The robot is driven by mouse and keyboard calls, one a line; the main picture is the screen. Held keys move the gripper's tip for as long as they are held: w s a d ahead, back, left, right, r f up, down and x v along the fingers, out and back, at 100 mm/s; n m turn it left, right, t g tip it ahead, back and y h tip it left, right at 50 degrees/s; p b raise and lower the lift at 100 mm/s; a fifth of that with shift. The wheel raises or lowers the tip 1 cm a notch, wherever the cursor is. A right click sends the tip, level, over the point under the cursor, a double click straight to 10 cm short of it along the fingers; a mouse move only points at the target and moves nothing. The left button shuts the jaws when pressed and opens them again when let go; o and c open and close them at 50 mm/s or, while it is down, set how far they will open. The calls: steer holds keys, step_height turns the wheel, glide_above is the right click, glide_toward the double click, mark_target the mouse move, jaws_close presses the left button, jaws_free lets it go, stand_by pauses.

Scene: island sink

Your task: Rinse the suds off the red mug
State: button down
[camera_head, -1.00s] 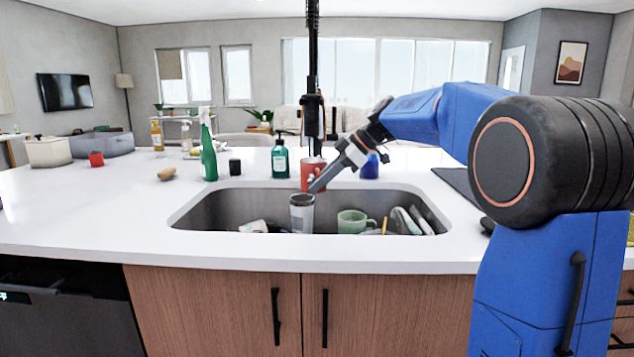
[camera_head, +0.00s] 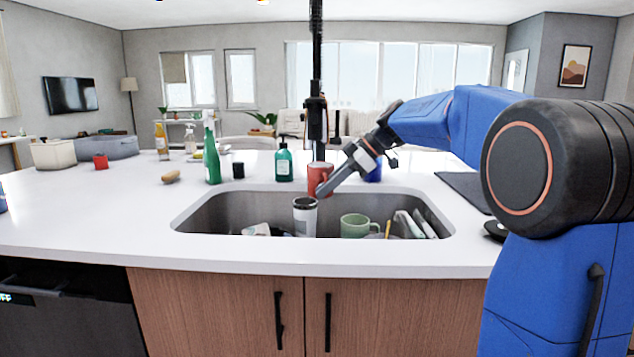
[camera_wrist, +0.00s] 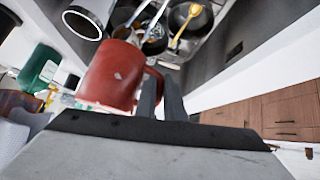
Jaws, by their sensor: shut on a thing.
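The red mug (camera_head: 317,175) is held over the back part of the sink, just below the black faucet (camera_head: 316,115) in the picture. My gripper (camera_head: 326,187) reaches in from the right and is shut on the mug's handle side. In the wrist view the red mug (camera_wrist: 112,72) fills the middle left, with its handle at my gripper's fingers (camera_wrist: 162,97). A few small pale spots show on its side; they may be suds. No water stream is visible. The mug's inside is hidden.
The sink (camera_head: 225,212) holds a white tumbler (camera_head: 305,220), a green mug (camera_head: 354,226) and several dishes. Behind it stand a green spray bottle (camera_head: 212,160), a teal bottle (camera_head: 284,163) and a blue item (camera_head: 374,170). The left counter front is clear.

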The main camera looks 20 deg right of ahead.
steer(key=s+a, duration=0.2)
steer(key=s, duration=0.4)
steer(key=shift+s, duration=0.25)
stand_by(0.4)
steer(key=shift+a, duration=0.1)
stand_by(1.0)
steer(key=s+a+r, duration=0.1)
steer(key=s+r, duration=0.3)
steer(key=shift+s+a, duration=0.3)
steer(key=shift+s, duration=0.05)
stand_by(0.5)
steer(key=shift+w+f, duration=0.1)
stand_by(0.4)
steer(key=w+d+f, duration=0.1)
steer(key=w+f, duration=0.2)
steer(key=w, duration=0.2)
steer(key=shift+d+f, duration=0.4)
steer(key=shift+s, duration=0.15)
